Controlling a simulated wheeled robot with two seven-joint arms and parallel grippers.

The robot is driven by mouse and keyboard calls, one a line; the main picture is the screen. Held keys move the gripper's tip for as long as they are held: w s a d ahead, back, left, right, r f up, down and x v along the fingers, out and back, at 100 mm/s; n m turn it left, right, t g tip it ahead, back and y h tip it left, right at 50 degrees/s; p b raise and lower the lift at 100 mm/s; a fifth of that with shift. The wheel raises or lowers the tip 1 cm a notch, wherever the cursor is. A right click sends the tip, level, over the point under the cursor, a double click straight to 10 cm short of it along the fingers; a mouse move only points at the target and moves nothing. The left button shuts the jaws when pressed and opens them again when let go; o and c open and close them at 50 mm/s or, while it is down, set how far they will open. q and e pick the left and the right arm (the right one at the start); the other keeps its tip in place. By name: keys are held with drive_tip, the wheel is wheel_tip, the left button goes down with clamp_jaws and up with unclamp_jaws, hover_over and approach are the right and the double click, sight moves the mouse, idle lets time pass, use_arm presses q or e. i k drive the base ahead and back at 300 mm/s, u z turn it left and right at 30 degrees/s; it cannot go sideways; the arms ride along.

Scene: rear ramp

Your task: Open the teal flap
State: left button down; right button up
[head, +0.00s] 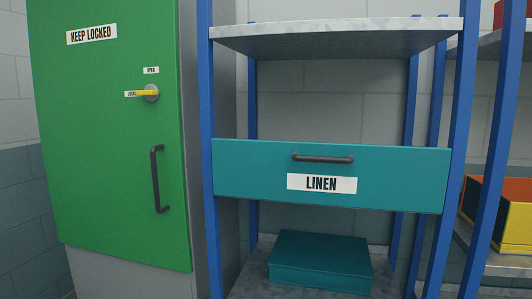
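The teal flap (240,167) spans the front of a shelf bay between blue posts in the head view. It carries a white LINEN label (321,184) and a dark horizontal bar handle (323,159) near its top edge. The flap hangs about upright, with open space above and below it. Neither of my grippers is in view, and nothing touches the handle.
A green door (105,190) labelled KEEP LOCKED stands at left, with a yellow latch (147,93) and dark handle (157,180). A teal box (320,262) sits on the lower shelf. A grey shelf (335,37) is above. Orange and yellow bins (515,225) are at right.

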sight(391, 178)
drive_tip(key=z, duration=0.1)
drive_tip(key=i, duration=0.9)
drive_tip(key=z, duration=0.45)
